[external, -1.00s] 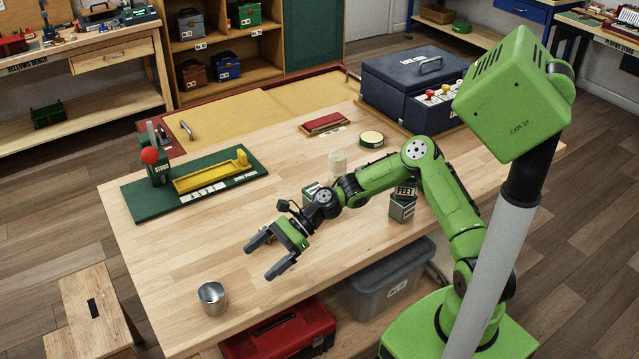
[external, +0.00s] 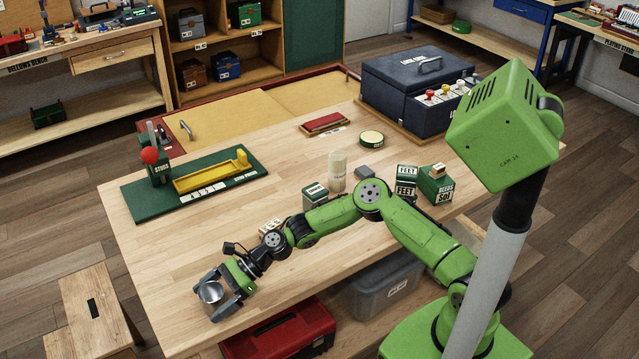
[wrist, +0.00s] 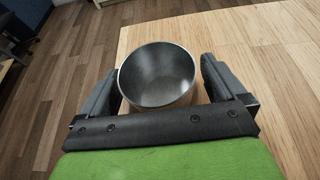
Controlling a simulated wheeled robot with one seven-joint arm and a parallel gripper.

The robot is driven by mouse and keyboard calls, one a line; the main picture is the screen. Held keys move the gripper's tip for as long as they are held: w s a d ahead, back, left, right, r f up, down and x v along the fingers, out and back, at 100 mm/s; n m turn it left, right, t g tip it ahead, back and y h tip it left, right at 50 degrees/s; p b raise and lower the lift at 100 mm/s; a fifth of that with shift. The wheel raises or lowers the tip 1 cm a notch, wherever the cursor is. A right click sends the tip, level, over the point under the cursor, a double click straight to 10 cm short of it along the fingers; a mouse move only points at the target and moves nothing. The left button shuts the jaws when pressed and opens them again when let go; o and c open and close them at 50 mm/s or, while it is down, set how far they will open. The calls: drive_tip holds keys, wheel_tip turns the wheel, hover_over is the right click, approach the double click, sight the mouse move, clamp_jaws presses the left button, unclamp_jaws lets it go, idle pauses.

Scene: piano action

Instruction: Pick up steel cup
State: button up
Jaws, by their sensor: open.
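The steel cup (external: 211,294) stands upright near the front left corner of the wooden table (external: 150,230). In the wrist view the cup (wrist: 157,75) is empty, its round mouth facing the camera. My gripper (external: 215,298) is open around the cup, one finger on each side. In the wrist view my gripper (wrist: 157,85) has the cup between its fingers, with a small gap on the right; contact on the left is hard to tell.
A green board with a yellow tray (external: 210,176) lies at the back left. Small labelled boxes (external: 407,180) and a pale cylinder (external: 337,171) stand beyond my arm. A wooden stool (external: 92,310) is left of the table. The tabletop around the cup is clear.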

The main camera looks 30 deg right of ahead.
drive_tip(key=shift+d+r, duration=0.1)
drive_tip(key=shift+c, duration=0.5)
drive_tip(key=c, duration=1)
